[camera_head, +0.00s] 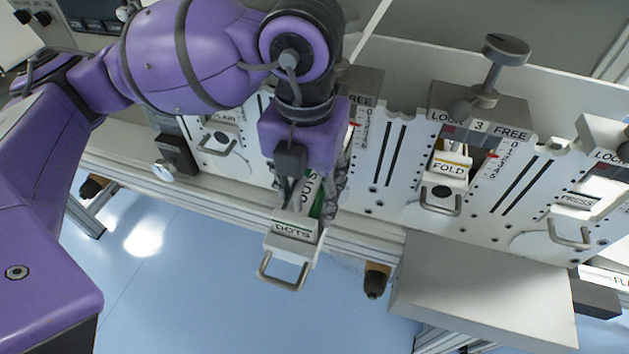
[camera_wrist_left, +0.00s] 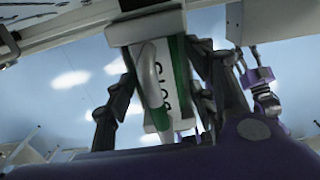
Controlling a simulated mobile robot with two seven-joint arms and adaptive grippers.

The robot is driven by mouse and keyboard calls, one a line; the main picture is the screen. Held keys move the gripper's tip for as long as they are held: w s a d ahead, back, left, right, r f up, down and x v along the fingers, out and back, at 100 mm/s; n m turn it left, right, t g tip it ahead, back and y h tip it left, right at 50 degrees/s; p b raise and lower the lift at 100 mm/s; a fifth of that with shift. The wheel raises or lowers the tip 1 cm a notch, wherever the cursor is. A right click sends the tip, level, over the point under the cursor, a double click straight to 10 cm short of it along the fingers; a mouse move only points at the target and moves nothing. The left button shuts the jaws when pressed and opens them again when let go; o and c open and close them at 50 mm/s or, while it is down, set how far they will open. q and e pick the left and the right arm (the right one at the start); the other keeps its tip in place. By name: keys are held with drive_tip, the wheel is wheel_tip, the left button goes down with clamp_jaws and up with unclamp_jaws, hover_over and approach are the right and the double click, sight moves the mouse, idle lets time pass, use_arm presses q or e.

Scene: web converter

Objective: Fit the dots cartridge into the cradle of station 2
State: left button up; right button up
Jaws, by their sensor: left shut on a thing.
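The dots cartridge (camera_head: 292,230) is white with green edges, a DOTS label and a metal loop handle on its near end. My left gripper (camera_head: 312,195) is shut on it, its fingers on both sides. The cartridge also shows between the fingers in the left wrist view (camera_wrist_left: 182,85). In the head view it appears over the front edge of the bench, handle towards the floor. The station between PLAIN and FOLD, with a FREE marking (camera_head: 360,101), is mostly hidden by my left wrist; its cradle and number are not visible. A purple gripper, apparently my right (camera_wrist_left: 264,98), shows small in the wrist view.
Station 3 holds the fold cartridge (camera_head: 448,170) under a lock knob (camera_head: 506,48). A press cartridge (camera_head: 576,202) sits further right and a plain one (camera_head: 222,120) at left. A grey box-shaped surface (camera_head: 485,290) juts out at front right. Open floor lies below the held cartridge.

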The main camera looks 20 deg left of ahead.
use_arm(q)
drive_tip(key=shift+f, duration=0.2)
drive_tip(key=o, duration=1.6)
use_arm(e)
drive_tip(key=shift+s+f, duration=0.1)
use_arm(q)
drive_tip(key=shift+r, duration=0.55)
wheel_tip(320, 180, up, 11)
drive_tip(key=shift+f+p, duration=0.2)
drive_tip(key=shift+p, duration=0.25)
drive_tip(key=shift+r, duration=0.4)
use_arm(e)
drive_tip(key=shift+w+a+r, duration=0.1)
drive_tip(key=shift+w+r, duration=0.2)
drive_tip(key=shift+r, duration=0.2)
drive_tip(key=shift+s+f, duration=0.1)
drive_tip(key=shift+s, duration=0.15)
use_arm(q)
drive_tip(key=shift+s+a+f, duration=0.1)
use_arm(e)
drive_tip(key=shift+a, duration=0.1)
